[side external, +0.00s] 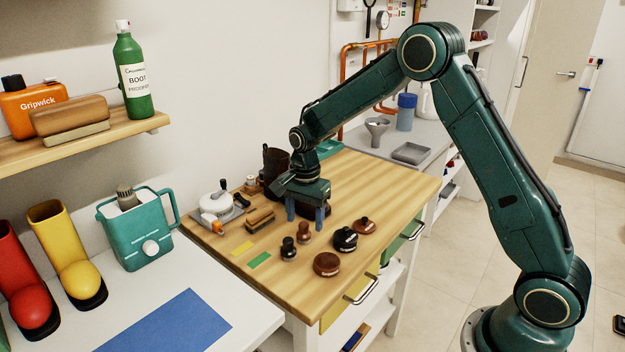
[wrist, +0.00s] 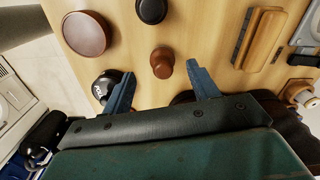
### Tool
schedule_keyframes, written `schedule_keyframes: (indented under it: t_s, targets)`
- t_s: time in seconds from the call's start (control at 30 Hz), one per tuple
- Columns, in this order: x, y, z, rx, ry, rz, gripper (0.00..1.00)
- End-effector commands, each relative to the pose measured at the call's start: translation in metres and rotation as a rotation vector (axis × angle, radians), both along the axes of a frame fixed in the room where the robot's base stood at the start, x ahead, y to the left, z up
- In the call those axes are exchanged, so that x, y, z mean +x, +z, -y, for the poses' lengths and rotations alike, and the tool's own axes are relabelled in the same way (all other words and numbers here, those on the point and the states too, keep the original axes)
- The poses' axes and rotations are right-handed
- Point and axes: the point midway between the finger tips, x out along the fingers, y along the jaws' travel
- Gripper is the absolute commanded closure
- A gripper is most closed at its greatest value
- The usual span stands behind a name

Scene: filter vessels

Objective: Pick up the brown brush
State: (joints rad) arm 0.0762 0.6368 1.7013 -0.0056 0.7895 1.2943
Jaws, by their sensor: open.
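A small brown knob-handled piece (side external: 303,232), possibly a dauber brush, stands on the wooden worktop; in the wrist view it (wrist: 163,64) appears between my fingertips. A long brown wooden brush (side external: 260,219) with dark bristles lies to its left; it also shows in the wrist view (wrist: 262,40). I cannot tell which of these is the brown brush named. My gripper (side external: 306,220) is open, pointing down over the worktop just behind the knob piece; it also shows in the wrist view (wrist: 160,70). A dark brown object is partly hidden beneath it.
On the worktop (side external: 390,185) stand a black knob piece (side external: 288,249), a round brown tin (side external: 327,264), a black round item (side external: 345,240) and a brown lidded piece (side external: 364,225). A dark boot (side external: 275,165) stands behind my gripper. The worktop's right side is clear.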

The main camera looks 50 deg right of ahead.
Motion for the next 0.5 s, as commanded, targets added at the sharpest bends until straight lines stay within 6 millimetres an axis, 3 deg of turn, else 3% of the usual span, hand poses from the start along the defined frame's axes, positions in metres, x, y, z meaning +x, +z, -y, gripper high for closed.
schedule_keyframes:
  t_s: [0.3, 0.5]
  targets:
    - [0.004, -0.035, 0.0, 0.001, 0.0, -0.002, 0.4]
    - [0.004, -0.046, 0.0, 0.0, 0.0, -0.001, 0.4]
